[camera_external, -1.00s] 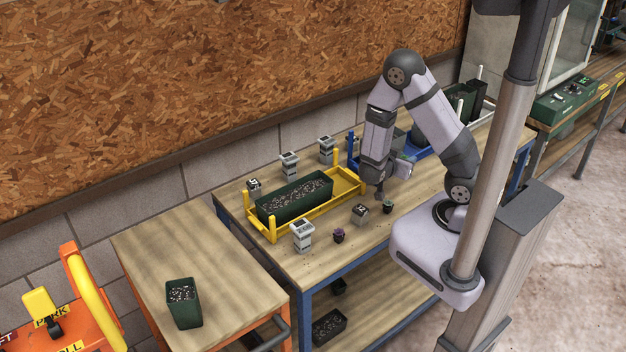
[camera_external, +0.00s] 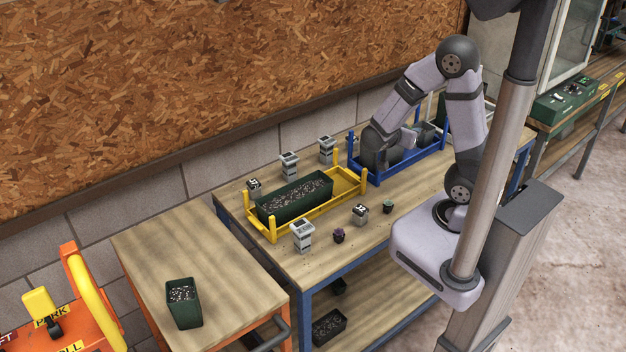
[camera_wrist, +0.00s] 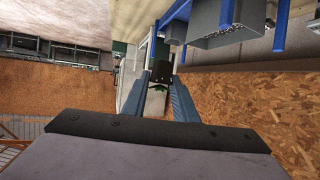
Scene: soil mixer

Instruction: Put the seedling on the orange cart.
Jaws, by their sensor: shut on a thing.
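My gripper (camera_wrist: 159,100) is shut on a small dark pot (camera_wrist: 161,72) with green leaves, the seedling, seen between the blue-grey fingers in the wrist view. In the external view my gripper (camera_external: 411,137) is raised over the blue rack and turned sideways; I cannot make out the held pot there. The orange cart (camera_external: 185,238) has a wooden top and stands at lower left, well away from my gripper. A green pot of soil (camera_external: 183,304) stands on its front part.
The cart's back half is clear. An orange machine (camera_external: 85,305) stands left.

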